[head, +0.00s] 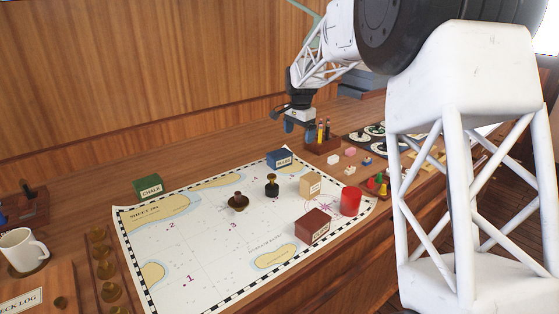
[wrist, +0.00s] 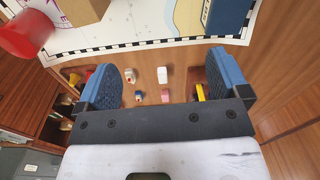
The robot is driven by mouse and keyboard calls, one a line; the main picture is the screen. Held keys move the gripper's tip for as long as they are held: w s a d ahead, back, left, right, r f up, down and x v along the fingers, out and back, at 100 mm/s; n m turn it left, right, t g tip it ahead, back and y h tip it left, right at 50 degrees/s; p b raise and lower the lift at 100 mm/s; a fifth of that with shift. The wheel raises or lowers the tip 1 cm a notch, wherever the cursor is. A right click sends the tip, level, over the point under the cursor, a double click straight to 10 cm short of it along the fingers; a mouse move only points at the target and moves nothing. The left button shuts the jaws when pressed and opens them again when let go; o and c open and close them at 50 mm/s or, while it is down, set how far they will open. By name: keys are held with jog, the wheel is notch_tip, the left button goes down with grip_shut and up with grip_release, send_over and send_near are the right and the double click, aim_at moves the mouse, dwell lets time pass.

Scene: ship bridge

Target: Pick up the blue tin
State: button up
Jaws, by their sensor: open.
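The blue tin (head: 279,159) is a small labelled box at the far edge of the chart (head: 190,255). It also shows at the top of the wrist view (wrist: 228,16), partly cut off by the frame, beyond my right-hand finger. My gripper (head: 299,128) is above and a little to the right of the tin in the head view. Its two blue fingers (wrist: 165,80) are apart with nothing held between them. The tin is outside the fingers, and no contact shows.
A tan box (head: 310,185), a red cylinder (head: 350,201), a dark red box (head: 312,227) and two dark stamps (head: 271,186) are on the chart. A green box (head: 148,187) stands at its left edge. A pencil holder (head: 323,146) stands right of the tin, near my gripper.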

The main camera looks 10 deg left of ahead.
jog(key=m, duration=0.2)
send_over(279, 153)
notch_tip(279, 153, down, 8)
jog(key=shift+d+r, duration=0.15)
jog(key=shift+r, duration=0.05)
jog(key=shift+f, duration=0.1)
jog(key=shift+f, duration=1.2)
jog(key=shift+f, duration=0.15)
jog(key=shift+f, duration=2.5)
jog(key=shift+c, duration=0.4)
jog(key=c, duration=1)
jog(key=shift+c, duration=0.2)
